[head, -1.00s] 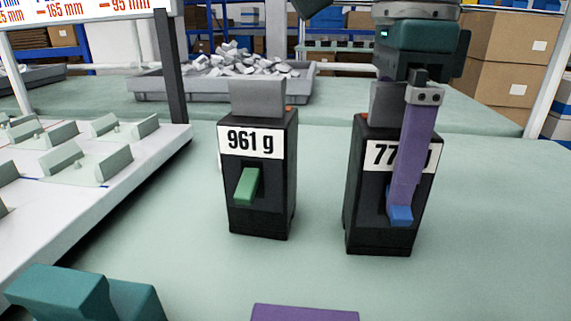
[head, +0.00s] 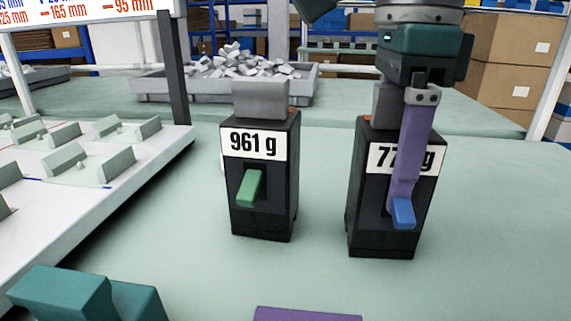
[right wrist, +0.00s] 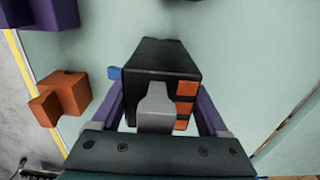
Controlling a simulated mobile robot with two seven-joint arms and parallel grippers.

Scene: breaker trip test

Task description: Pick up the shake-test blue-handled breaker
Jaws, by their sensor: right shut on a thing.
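The blue-handled breaker (head: 366,222) is a dark upright block with a partly covered weight label, "77" and "g". It stands on the pale green table. Its blue handle (head: 403,212) sticks out of the front and also shows in the right wrist view (right wrist: 115,73). My right gripper (head: 404,192) comes down from above and is shut on the breaker, one purple finger against its front. In the right wrist view the fingers lie on either side of the breaker, around its grey top tab (right wrist: 156,102). My left gripper is not in view.
A green-handled breaker (head: 262,218) labelled 961 g stands to the left. A white rack (head: 120,178) fills the left side. A grey tray (head: 150,92) of grey pieces lies behind. Teal (head: 60,288) and purple (head: 305,314) blocks sit at the near edge; an orange block (right wrist: 68,90) shows in the wrist view.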

